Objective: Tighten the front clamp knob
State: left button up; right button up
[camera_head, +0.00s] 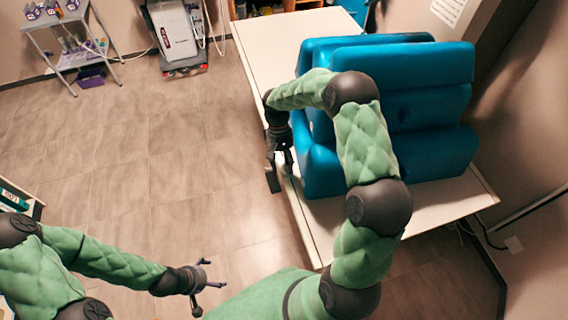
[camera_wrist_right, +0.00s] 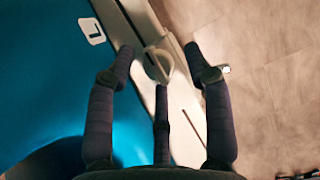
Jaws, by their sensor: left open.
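A pale grey knob (camera_wrist_right: 160,65) sits on a clamp at the table edge in the right wrist view, beside the blue padding. My right gripper (camera_wrist_right: 159,58) is over it, with its dark fingers spread around the knob and gaps visible on both sides. In the head view my right gripper (camera_head: 282,158) is at the table's left edge, and the knob is hard to make out there. My left gripper (camera_head: 206,284) is open and empty over the floor at the lower middle.
Large blue padded blocks (camera_head: 420,68) stand on the pale table (camera_head: 268,42); a white label (camera_wrist_right: 92,31) marked L is on the blue surface. A grey trolley (camera_head: 68,22) and a white machine (camera_head: 172,32) stand at the back left. The tiled floor left of the table is clear.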

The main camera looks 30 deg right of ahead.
jog(key=shift+d, duration=0.1)
jog(key=v, duration=1.2)
jog(key=shift+f, duration=0.15)
dwell(0.3)
